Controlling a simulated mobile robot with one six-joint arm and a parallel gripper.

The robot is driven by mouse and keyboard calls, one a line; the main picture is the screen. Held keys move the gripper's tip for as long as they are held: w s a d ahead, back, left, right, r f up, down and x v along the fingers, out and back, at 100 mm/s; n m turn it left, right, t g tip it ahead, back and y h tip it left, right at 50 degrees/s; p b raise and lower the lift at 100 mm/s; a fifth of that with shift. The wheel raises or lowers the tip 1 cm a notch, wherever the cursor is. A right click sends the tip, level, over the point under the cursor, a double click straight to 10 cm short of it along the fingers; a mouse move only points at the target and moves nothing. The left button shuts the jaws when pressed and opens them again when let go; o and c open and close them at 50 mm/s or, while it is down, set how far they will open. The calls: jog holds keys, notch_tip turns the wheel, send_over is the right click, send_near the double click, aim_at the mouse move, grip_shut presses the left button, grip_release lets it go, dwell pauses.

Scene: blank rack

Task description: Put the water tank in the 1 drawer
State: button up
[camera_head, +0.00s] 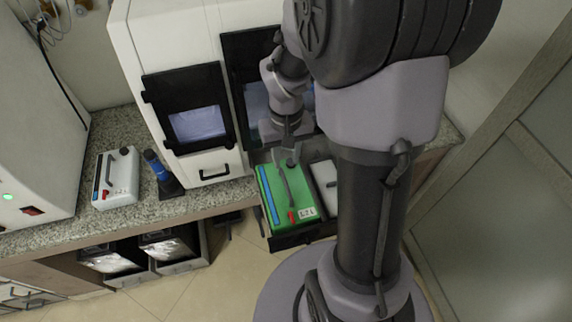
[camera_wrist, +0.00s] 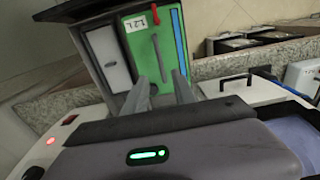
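A green tank (camera_head: 286,195) with a blue stripe, a raised handle, a red tab and a label sits in a pulled-out drawer (camera_head: 290,238) of the white machine. I take it for the water tank. It also shows in the wrist view (camera_wrist: 140,55). My gripper (camera_head: 287,158) is above the tank's rear end. In the wrist view my gripper (camera_wrist: 161,82) has its two fingers apart, near one end of the tank's handle. Nothing shows clamped between them. A pale lidded compartment (camera_head: 326,180) lies beside the green tank, partly hidden by my arm. I cannot read a drawer number.
A similar white tank (camera_head: 116,178) with a blue stripe stands on the granite counter (camera_head: 225,196). A blue-handled tool (camera_head: 160,170) in a dark base stands next to it. Open drawers (camera_head: 170,248) are below the counter at left. The floor in front is clear.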

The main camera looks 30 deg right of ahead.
jog(key=s+a+r+t+y, duration=0.1)
jog(key=s+a+r+t, duration=0.2)
jog(key=s+a+r, duration=0.2)
jog(key=s+a+r+m+t+y, duration=0.1)
jog(key=s+a+r+t, duration=0.1)
jog(key=s+a+r, duration=0.4)
jog(key=a+r, duration=0.3)
jog(key=r, duration=0.3)
jog(key=shift+s+a+r+t, duration=0.15)
jog(key=shift+a+r+t, duration=0.15)
jog(key=shift+r+t, duration=0.1)
